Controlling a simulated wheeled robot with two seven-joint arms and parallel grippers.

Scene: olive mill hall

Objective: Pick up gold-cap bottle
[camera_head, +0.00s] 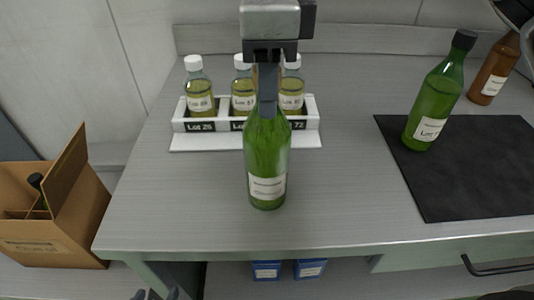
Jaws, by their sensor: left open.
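A green glass bottle (267,160) with a pale label is upright at the middle of the table. Its cap is hidden behind my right gripper (266,100), so its colour does not show. That gripper comes down from the top with a finger in front of the bottle's neck; I cannot tell whether it is shut on it. A second green bottle (432,100) with a black cap stands on a dark mat (475,185) at the right. My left gripper (155,294) is open and empty at the bottom edge, low in front of the table; only its fingertips show. No gold cap shows.
A white rack (310,125) with several white-capped sample bottles stands behind the green bottle. A brown bottle (494,72) is at the far right. An open cardboard box (60,240) is left of the table (190,205). Blue boxes (266,270) are below the table. The table's left front is clear.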

